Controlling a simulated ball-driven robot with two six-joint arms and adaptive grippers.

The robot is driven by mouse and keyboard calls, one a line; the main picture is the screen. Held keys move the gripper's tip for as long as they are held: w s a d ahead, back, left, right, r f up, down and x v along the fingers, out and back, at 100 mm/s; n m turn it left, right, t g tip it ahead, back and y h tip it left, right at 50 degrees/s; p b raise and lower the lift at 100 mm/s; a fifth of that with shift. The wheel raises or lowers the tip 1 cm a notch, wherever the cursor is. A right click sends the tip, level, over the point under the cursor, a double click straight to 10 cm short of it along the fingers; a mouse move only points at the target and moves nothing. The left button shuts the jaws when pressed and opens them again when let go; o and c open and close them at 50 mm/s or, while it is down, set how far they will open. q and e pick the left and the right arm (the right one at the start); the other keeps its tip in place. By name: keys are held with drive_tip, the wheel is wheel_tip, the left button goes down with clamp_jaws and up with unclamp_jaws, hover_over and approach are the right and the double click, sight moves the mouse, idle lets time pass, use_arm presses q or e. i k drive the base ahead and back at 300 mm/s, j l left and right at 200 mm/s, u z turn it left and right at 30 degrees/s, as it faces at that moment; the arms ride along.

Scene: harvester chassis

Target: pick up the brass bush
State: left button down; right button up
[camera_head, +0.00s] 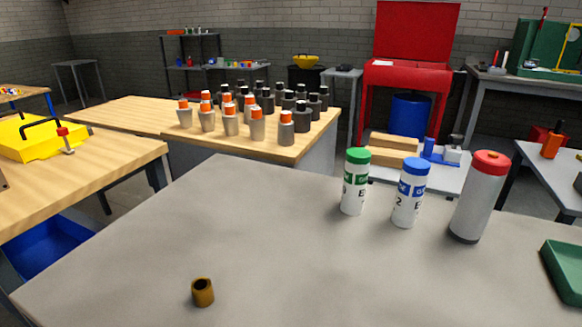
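The brass bush (203,292) is a small, dark gold, hollow cylinder. It stands upright on the grey tabletop (290,240), near the front edge of the picture and left of centre. Its open top faces up and shows a dark bore. Nothing touches it. Neither of my grippers is in the head view.
A green-capped canister (356,183), a blue-capped canister (410,194) and a larger red-capped cylinder (479,198) stand toward the table's right rear. A green tray (564,270) lies at the right edge. The tabletop around the bush is clear. A wooden table with several bottles stands behind.

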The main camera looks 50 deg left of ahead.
sight(202, 290)
drive_tip(key=j+u, duration=0.15)
drive_tip(key=u, duration=1.6)
drive_tip(key=k+j, duration=0.05)
